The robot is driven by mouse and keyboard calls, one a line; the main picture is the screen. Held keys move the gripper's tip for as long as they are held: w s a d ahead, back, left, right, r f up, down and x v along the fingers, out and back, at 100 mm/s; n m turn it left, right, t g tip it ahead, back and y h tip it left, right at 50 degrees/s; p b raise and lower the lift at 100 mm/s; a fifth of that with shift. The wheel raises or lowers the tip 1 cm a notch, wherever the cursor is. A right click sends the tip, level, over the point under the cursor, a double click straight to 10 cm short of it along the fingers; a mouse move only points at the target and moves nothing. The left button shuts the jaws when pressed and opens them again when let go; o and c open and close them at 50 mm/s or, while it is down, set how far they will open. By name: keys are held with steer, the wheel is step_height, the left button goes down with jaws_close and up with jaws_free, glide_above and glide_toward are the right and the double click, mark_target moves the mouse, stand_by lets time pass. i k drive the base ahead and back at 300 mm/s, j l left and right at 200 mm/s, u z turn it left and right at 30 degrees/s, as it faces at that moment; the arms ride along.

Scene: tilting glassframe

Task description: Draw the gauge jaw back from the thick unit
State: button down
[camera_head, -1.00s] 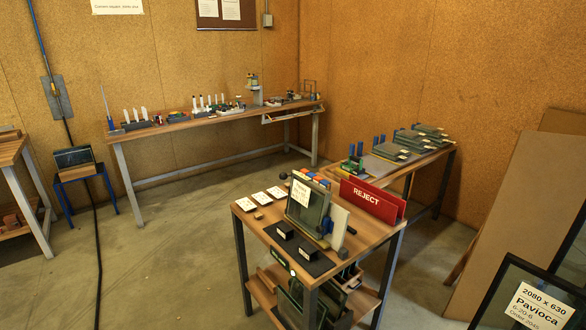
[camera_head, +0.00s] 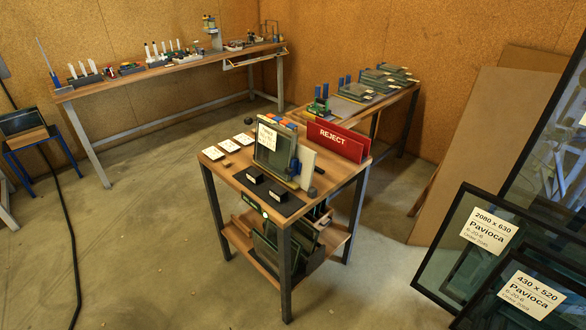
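A small glass unit (camera_head: 268,150) with a white paper label stands upright on the near table (camera_head: 225,166). A blue clamp-like piece (camera_head: 295,167) is at its right edge, beside a pale upright panel (camera_head: 307,168). Whether the blue piece is the gauge jaw, and whether it touches the glass, I cannot tell at this size. Several more glass pieces (camera_head: 278,250) stand on the lower shelf. My gripper is not in view.
A red REJECT sign (camera_head: 338,140) stands at the table's back right. Large framed panes labelled Pavioca (camera_head: 468,245) lean at the right. A long bench (camera_head: 180,72) runs along the back wall. A black cable (camera_head: 68,220) crosses the floor. Open floor (camera_head: 150,235) lies left of the table.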

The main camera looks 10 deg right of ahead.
mark_target(295, 168)
steer(key=i+j, duration=0.15)
steer(key=j, duration=0.25)
steer(key=i+j+z, duration=0.1)
steer(key=j, duration=0.25)
steer(key=i+j+z, duration=0.1)
steer(key=j, duration=0.3)
steer(key=i+j, duration=0.15)
steer(key=j, duration=0.25)
steer(key=i+j+z, duration=0.1)
steer(key=j, duration=0.3)
